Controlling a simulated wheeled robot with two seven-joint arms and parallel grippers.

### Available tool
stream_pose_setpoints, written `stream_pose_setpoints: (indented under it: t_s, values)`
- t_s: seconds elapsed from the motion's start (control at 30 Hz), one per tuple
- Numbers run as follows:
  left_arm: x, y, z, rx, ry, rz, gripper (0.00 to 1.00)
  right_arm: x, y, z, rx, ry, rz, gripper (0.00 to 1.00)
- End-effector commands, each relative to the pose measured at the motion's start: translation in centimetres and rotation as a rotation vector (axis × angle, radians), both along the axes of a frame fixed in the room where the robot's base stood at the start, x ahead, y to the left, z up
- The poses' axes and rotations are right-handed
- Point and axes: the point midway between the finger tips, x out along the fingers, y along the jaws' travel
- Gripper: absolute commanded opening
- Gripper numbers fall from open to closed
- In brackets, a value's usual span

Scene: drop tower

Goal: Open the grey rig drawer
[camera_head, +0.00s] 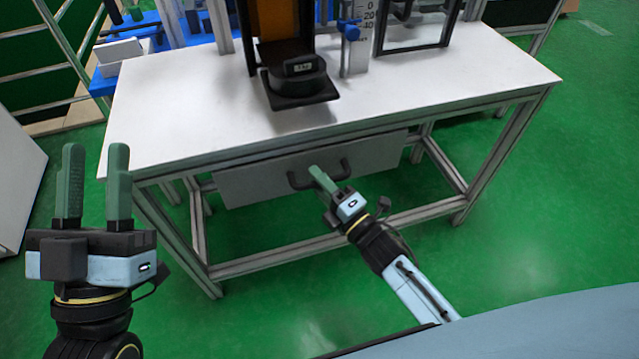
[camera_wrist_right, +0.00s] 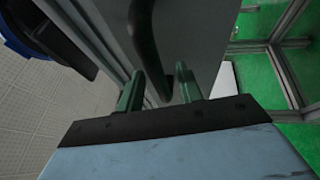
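The grey drawer front (camera_head: 240,182) hangs under the front edge of the white table and looks shut. It carries a dark, curved bar handle (camera_head: 345,168). My right gripper (camera_head: 320,176) is at the handle, with its green fingers partly covering the bar in the head view. In the right wrist view, the right gripper's fingers (camera_wrist_right: 160,90) stand apart, and the dark handle (camera_wrist_right: 147,45) reaches down into the space between them. I cannot tell whether either finger touches it. My left gripper (camera_head: 94,185) is open and empty, fingers up, left of the table.
The white table (camera_head: 200,110) has a metal frame with legs and low rails near my right arm. A tower rig with a black base (camera_head: 300,90) and a scale (camera_head: 355,50) stands on it. Green floor in front is clear.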

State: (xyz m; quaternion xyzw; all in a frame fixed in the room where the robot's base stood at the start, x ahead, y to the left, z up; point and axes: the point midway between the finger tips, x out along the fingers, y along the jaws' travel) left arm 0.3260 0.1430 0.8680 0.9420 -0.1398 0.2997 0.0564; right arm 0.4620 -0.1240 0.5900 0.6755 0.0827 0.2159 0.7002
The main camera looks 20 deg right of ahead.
Motion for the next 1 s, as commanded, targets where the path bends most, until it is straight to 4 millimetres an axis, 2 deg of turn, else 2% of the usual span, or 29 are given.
stream_pose_setpoints:
  t_s: [0.23, 0.53, 1.0]
  values:
    - [-0.03, 0.0, 0.07, -0.001, -0.004, 0.0, 0.36, 0.07, 0.04, 0.0, 0.0, 0.001, 0.0, 0.36]
    - [-0.01, 0.0, 0.05, -0.001, -0.003, 0.0, 0.36, 0.05, 0.02, 0.0, 0.0, 0.001, 0.0, 0.0]
    - [0.24, -0.08, 0.02, 0.007, 0.023, 0.0, 0.36, -0.58, 0.2, 0.04, 0.0, 0.003, 0.004, 0.0]
